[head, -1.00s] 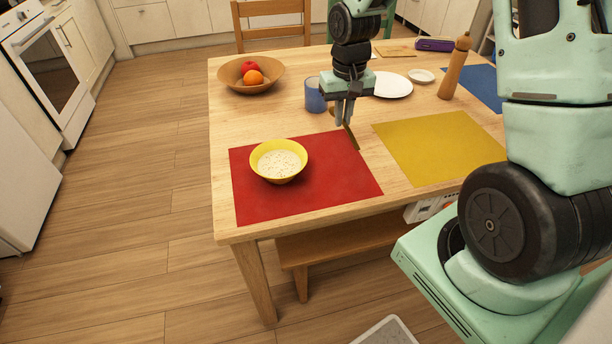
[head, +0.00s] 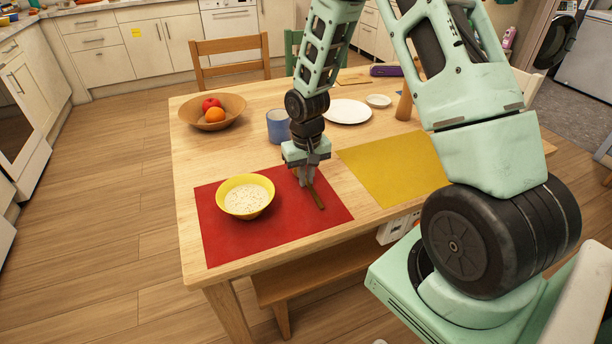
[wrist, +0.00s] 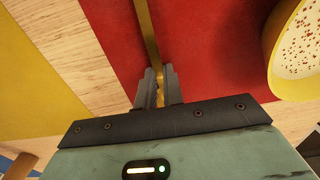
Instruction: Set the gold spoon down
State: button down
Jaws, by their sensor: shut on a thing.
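The gold spoon (head: 317,197) is a thin dark-gold strip between the fingers of my gripper (head: 307,178). In the wrist view my gripper (wrist: 160,88) is shut on the spoon (wrist: 147,30), and the handle runs away from the fingers over red cloth. The spoon is at or just above the red placemat (head: 230,242), right of the yellow bowl (head: 246,197); I cannot tell if it touches. The bowl holds a pale speckled food and also shows in the wrist view (wrist: 278,75). Part of the spoon is hidden by the gripper.
A blue mug (head: 278,128) stands just behind my gripper. A wooden bowl of fruit (head: 203,123) is at the back left, and a white plate (head: 348,111) is behind. A yellow placemat (head: 393,172) lies to the right. The red mat's front is clear.

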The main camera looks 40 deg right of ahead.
jog(key=shift+f, duration=0.15)
jog(key=c, duration=1.5)
grip_release()
notch_tip(320, 180, up, 12)
jog(key=s+a+r+n, duration=0.3)
jog(key=s+a, duration=0.2)
jog(key=a, duration=0.4)
jog(key=s+a+r+n, duration=0.3)
jog(key=s+a, duration=0.2)
jog(key=a, duration=0.4)
jog(key=s+a+n, duration=0.1)
jog(key=s+a, duration=0.1)
jog(key=s, duration=0.2)
jog(key=s+a+r+n, duration=0.1)
jog(key=s+a+n, duration=0.1)
jog(key=s, duration=0.3)
jog(key=s+a+n, duration=0.1)
jog(key=s+a, duration=0.2)
jog(key=s, duration=0.2)
jog(key=shift+r+n+p, duration=0.15)
jog(key=shift+n+p, duration=0.2)
jog(key=shift+n, duration=0.05)
